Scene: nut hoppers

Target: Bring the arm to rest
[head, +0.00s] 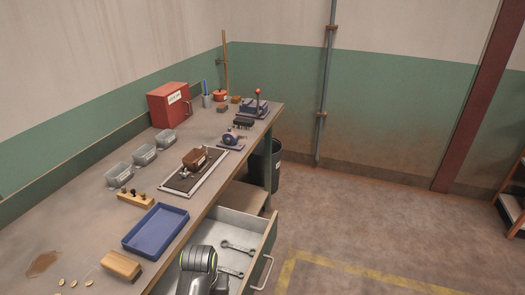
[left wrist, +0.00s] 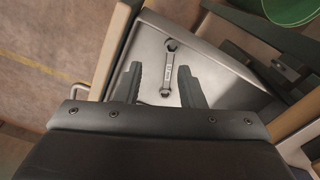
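My left arm (head: 198,262) comes in at the bottom of the head view, over the open drawer; its fingers cannot be made out there. In the left wrist view my left gripper (left wrist: 160,82) points down into the drawer with its two dark fingers apart. A steel wrench (left wrist: 168,62) shows between and beyond the fingers, apparently lying on the drawer floor. In the head view the two wrenches (head: 238,248) lie in the grey drawer (head: 212,233). My right gripper is not in view.
The workbench (head: 90,215) carries a blue tray (head: 155,230), a wooden block (head: 121,265), grey bins (head: 119,174), a framed board (head: 190,183) and a red box (head: 169,104). The drawer handle (head: 263,273) sticks out right.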

